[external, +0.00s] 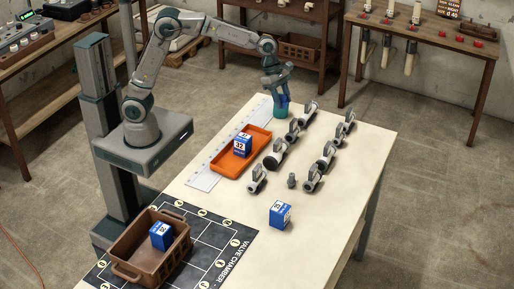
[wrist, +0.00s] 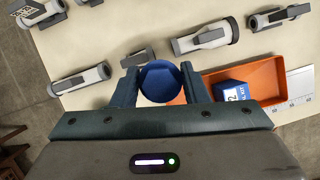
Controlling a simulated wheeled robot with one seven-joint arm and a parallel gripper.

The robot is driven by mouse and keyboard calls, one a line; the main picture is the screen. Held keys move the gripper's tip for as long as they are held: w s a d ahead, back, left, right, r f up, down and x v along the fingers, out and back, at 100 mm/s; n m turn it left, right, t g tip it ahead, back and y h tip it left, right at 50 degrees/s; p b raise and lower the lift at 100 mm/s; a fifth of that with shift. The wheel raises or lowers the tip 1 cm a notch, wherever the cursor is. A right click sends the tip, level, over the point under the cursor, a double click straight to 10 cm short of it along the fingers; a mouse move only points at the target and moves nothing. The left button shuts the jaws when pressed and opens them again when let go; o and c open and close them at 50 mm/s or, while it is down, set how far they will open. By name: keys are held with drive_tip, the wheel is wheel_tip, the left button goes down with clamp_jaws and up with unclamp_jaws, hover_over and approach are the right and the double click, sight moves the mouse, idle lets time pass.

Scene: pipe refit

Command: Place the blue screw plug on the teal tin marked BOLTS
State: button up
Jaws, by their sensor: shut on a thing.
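My gripper (external: 279,92) is at the far end of the table, shut on the blue screw plug (external: 284,100). In the wrist view the plug (wrist: 161,80) is a round blue disc between the two fingers of my gripper (wrist: 160,88). The teal tin (external: 280,112) stands on the table directly below the plug. I cannot tell whether plug and tin touch. The tin's marking is not readable here, and the tin is hidden in the wrist view.
An orange tray (external: 259,134) with a blue box (external: 242,146) lies nearer on the table. Several grey valves (external: 274,160) stand to its right. Another blue box (external: 280,214) stands near the front. A brown crate (external: 135,254) holds a blue box on the dark mat (external: 213,245).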

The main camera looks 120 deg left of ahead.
drive_tip(key=s+a+r+n, duration=0.1)
drive_tip(key=s+a+r, duration=0.2)
drive_tip(key=s+a, duration=0.35)
drive_tip(key=a+f, duration=0.2)
drive_tip(key=a, duration=0.1)
drive_tip(key=s+a+f, duration=0.1)
drive_tip(key=a+f, duration=0.1)
drive_tip(key=a, duration=0.2)
drive_tip(key=a+f, duration=0.2)
drive_tip(key=a, duration=0.1)
drive_tip(key=shift+s+a, duration=0.25)
drive_tip(key=shift+a, duration=0.05)
drive_tip(key=shift+a+f, duration=0.35)
drive_tip(key=shift+f, duration=0.05)
wheel_tip(320, 180, down, 4)
drive_tip(key=shift+r, duration=0.1)
drive_tip(key=o, duration=0.9)
drive_tip(key=shift+o, duration=0.2)
